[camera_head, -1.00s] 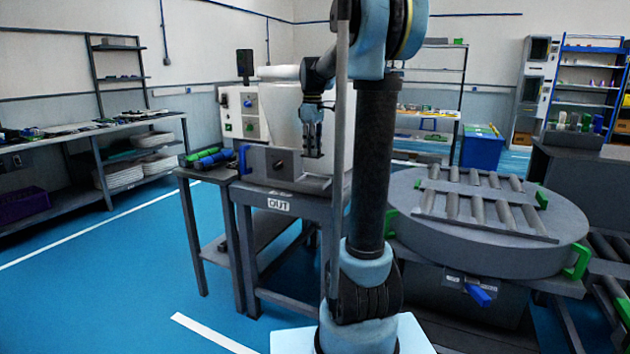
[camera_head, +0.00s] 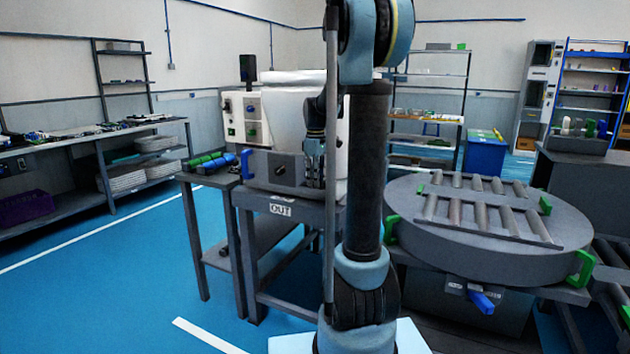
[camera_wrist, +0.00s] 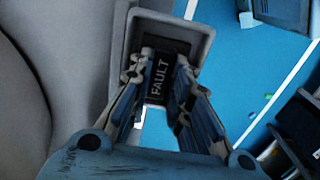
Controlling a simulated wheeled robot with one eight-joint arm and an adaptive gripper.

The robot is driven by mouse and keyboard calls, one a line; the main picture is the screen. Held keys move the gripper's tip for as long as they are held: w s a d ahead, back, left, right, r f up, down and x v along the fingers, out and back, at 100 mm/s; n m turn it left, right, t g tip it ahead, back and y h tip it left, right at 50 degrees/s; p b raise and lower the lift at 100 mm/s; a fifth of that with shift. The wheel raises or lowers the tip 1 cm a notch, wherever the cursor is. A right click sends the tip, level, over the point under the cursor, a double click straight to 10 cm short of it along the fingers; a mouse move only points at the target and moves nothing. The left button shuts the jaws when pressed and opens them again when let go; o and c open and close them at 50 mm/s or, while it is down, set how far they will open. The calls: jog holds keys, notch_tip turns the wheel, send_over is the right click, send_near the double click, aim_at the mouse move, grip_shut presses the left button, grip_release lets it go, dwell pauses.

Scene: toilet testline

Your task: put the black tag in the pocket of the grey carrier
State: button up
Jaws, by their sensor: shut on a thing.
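The black tag (camera_wrist: 159,78), lettered FAULT, is between the two fingers of my gripper (camera_wrist: 162,82) in the wrist view. My gripper is shut on it. A grey rimmed, box-like part (camera_wrist: 205,38), apparently the carrier's pocket, frames the tag and fingertips from behind. I cannot tell whether the tag is inside it or above it. In the head view, my gripper (camera_head: 315,178) points down at the right end of the grey block-shaped carrier (camera_head: 262,166) on the OUT stand. The tag cannot be made out there, and my arm hides part of the carrier's right side.
The OUT stand (camera_head: 279,209) has a side table with green and blue cylinders (camera_head: 212,161) at its left. A round roller turntable (camera_head: 480,225) is at the right. Blue floor is open at the left.

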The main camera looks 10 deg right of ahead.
jog(key=shift+f, duration=0.1)
jog(key=o, duration=0.9)
notch_tip(320, 180, up, 12)
jog(key=s+f+m+t, duration=0.1)
jog(key=s+f+m, duration=0.25)
jog(key=s, duration=0.65)
jog(key=s+f+m, duration=0.2)
jog(key=s+f, duration=0.3)
jog(key=s, duration=0.4)
jog(key=s+f+m, duration=0.1)
jog(key=s+f, duration=0.4)
jog(key=s+f+m, duration=0.2)
jog(key=s+f, duration=0.3)
jog(key=s+f+m+t, duration=0.1)
jog(key=s+f+m, duration=0.1)
jog(key=s+f, duration=0.4)
jog(key=shift+d, duration=0.1)
